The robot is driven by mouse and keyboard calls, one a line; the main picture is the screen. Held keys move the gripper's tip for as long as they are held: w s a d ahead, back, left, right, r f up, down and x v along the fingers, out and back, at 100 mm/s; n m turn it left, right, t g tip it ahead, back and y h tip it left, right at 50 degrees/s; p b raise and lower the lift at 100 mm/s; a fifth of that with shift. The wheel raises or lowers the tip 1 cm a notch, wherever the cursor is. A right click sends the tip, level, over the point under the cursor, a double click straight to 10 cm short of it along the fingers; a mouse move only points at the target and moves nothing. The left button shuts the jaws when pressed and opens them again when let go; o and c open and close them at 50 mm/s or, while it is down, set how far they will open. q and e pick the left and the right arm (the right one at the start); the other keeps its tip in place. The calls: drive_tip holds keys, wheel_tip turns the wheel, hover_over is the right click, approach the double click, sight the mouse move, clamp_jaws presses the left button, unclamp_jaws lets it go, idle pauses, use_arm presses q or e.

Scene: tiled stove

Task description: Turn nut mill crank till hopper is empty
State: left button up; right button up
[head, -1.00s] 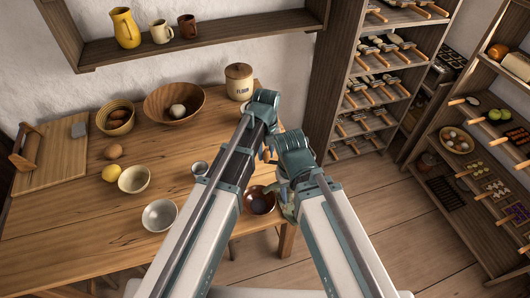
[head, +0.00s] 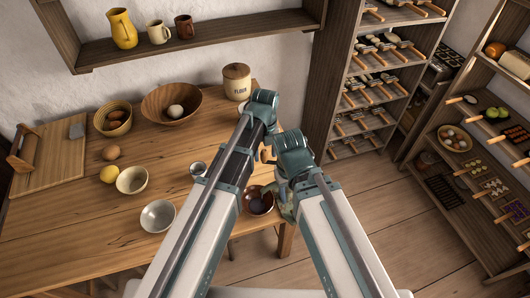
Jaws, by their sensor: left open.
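The nut mill (head: 286,205) is mostly hidden behind my two arms at the table's right edge; only a greenish part shows. Its hopper and crank cannot be made out clearly, so I cannot tell what the hopper holds. A small orange-brown wooden piece, perhaps the crank's knob, shows between the arms. A dark reddish-brown bowl (head: 258,201) stands beside the mill. My left gripper (head: 268,157) is open, pointing down near that wooden piece and largely covered by its own arm; contact cannot be seen. My right gripper is hidden behind its arm.
On the wooden table (head: 85,235) stand a metal cup (head: 198,169), a steel bowl (head: 158,215), a cream bowl (head: 132,180), a wooden bowl (head: 160,98) and a flour jar (head: 237,78). A tall shelf rack (head: 318,110) rises behind my right arm. The table's left half has free room.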

use_arm(q)
drive_tip(key=shift+a+r+p, duration=0.1)
drive_tip(key=shift+r+p, duration=0.8)
drive_tip(key=shift+p, duration=0.05)
wheel_tip(320, 180, up, 12)
drive_tip(key=p, duration=1.2)
